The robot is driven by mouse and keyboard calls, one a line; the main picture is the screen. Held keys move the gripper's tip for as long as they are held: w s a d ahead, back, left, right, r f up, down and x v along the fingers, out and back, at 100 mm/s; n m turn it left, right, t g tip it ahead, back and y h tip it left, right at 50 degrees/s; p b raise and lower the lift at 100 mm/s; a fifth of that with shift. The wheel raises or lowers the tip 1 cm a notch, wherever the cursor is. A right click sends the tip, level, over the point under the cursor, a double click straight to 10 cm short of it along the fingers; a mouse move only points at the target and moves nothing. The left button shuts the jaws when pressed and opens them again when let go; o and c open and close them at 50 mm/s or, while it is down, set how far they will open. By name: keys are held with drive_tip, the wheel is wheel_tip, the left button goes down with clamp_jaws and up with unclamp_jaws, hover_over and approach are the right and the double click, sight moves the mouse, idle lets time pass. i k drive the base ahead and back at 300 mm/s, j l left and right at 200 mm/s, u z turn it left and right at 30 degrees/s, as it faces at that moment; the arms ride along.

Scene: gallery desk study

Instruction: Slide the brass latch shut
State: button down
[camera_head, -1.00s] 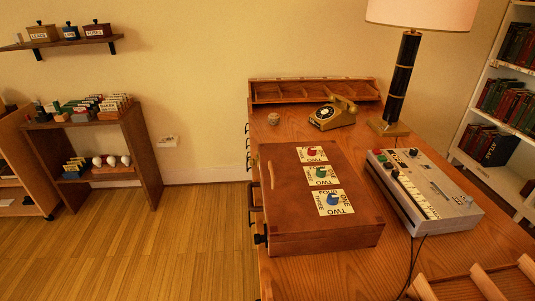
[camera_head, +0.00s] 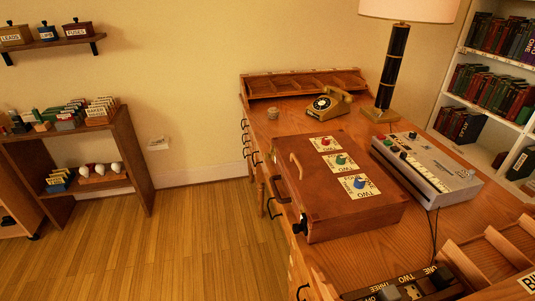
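I cannot pick out a brass latch with certainty. A wooden case (camera_head: 355,213) lies on the desk, with three cards bearing a red, a green and a blue knob on its top. A small black fitting (camera_head: 300,224) is at the case's front left corner. My gripper is not in view.
The wooden desk (camera_head: 345,262) has black drawer pulls on its left side. A grey console (camera_head: 428,168), a phone (camera_head: 328,104) and a lamp (camera_head: 395,65) stand on it. A dark labelled panel (camera_head: 405,288) is at the front. Floor to the left is clear.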

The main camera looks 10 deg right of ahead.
sight(266, 155)
drive_tip(key=u, duration=1.3)
drive_tip(key=i, duration=3.4)
drive_tip(key=i+z, duration=0.1)
drive_tip(key=i, duration=0.15)
drive_tip(key=z, duration=1.95)
